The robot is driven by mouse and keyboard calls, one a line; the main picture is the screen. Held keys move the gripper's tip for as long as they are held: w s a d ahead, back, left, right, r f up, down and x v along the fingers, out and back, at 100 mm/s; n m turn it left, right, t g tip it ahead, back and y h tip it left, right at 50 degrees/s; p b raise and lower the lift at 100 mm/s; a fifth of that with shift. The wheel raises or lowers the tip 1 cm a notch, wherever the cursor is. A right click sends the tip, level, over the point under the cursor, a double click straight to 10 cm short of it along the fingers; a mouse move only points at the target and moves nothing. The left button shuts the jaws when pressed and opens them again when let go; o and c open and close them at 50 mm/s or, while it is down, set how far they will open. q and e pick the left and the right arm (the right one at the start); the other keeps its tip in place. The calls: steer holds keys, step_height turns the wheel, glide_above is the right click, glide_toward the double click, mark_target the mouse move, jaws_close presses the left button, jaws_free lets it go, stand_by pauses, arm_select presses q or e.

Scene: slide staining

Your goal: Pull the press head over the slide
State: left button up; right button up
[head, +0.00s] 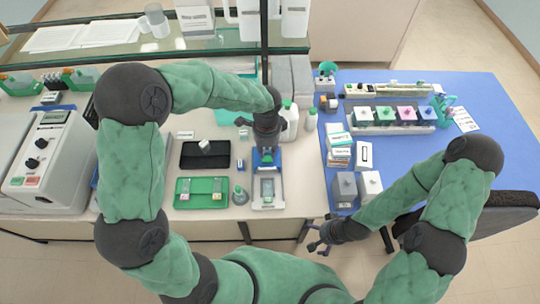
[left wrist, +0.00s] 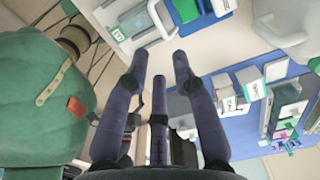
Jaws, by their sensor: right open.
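The press (head: 267,200) stands near the front edge of the bench, with a pale base plate. A slide (head: 267,187) appears to lie on it, with green at its edge. The blue press head (head: 266,158) is at the back of the base. My left gripper (head: 266,148) reaches down from above at the press head and partly hides it; contact cannot be told. In the left wrist view its fingers (left wrist: 162,55) are apart, with nothing visible between the tips. My right gripper (head: 318,238) is open and empty, low in front of the bench.
A green tray (head: 201,179) and a small grey-green bottle (head: 240,195) stand left of the press. White bottles (head: 290,122) stand behind it. A blue mat (head: 390,82) to the right carries boxes and a staining rack. A glass shelf (head: 120,55) spans the back left.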

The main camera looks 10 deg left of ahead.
mark_target(267, 169)
arm_select(q)
steer(key=f, duration=1)
steer(key=shift+s+f+b, duration=0.25)
steer(key=shift+s+b, duration=0.05)
steer(key=shift+b, duration=0.05)
jaws_close()
